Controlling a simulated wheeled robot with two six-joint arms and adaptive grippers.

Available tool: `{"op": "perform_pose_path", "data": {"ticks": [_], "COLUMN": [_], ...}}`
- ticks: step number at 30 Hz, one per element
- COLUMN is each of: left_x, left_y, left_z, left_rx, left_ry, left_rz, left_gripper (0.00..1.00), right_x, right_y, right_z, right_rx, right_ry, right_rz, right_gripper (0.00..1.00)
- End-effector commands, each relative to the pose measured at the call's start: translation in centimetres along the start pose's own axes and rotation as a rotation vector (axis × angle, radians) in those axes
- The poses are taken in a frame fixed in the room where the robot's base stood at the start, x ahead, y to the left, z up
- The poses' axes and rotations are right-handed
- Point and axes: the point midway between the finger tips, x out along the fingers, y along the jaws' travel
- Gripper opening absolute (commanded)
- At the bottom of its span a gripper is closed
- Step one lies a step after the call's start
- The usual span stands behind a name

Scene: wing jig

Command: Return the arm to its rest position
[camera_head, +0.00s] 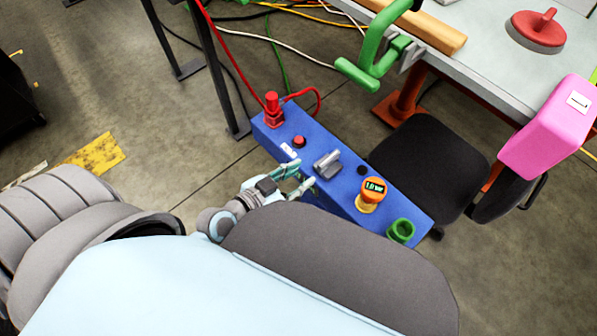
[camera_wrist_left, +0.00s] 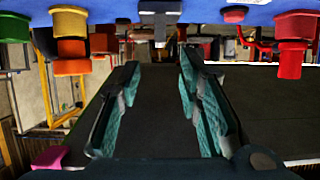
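My left gripper (camera_head: 299,179) is beside the near long edge of a blue control box (camera_head: 338,200), close to the grey metal fitting on its top. In the left wrist view its two teal-padded fingers (camera_wrist_left: 158,68) stand apart with nothing between them, so it is open and empty. I cannot tell from the head view whether the fingertips touch the box. My left forearm is mostly hidden behind my own body. My right gripper does not show in either view.
A black chair (camera_head: 428,165) and a workbench (camera_head: 490,45) with a green clamp (camera_head: 376,50) stand beyond. Cables cross the floor.

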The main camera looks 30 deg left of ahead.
Motion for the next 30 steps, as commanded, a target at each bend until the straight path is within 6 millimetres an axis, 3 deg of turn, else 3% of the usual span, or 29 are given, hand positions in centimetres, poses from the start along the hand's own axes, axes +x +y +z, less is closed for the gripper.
{"op": "perform_pose_path", "data": {"ticks": [13, 16, 17, 20, 23, 24, 27, 30], "left_x": [0.1, 0.1, 0.2, 0.1, -2.0, -3.5, -8.9, -14.6], "left_y": [0.0, -0.5, -0.8, -1.7, -2.4, -2.4, -1.7, -0.5], "left_z": [0.0, 0.6, 2.1, 9.6, 19.9, 24.1, 32.9, 38.5], "left_rx": [-0.005, -0.09, -0.116, -0.203, -0.272, -0.289, -0.303, -0.28], "left_ry": [0.0, -0.01, -0.041, -0.197, -0.424, -0.521, -0.759, -0.958], "left_rz": [-0.001, -0.023, -0.039, -0.104, -0.189, -0.223, -0.282, -0.297], "left_gripper": [0.33, 0.33, 0.33, 0.33, 0.33, 0.33, 0.33, 0.33], "right_x": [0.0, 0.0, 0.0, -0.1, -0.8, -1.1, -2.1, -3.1], "right_y": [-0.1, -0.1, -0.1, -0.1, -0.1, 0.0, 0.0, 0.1], "right_z": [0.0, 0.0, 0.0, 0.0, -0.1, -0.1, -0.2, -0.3], "right_rx": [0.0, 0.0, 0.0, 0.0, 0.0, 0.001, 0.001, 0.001], "right_ry": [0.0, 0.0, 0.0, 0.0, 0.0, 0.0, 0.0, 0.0], "right_rz": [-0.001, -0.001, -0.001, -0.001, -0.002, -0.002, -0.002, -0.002], "right_gripper": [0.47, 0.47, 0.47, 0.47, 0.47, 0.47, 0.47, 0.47]}}
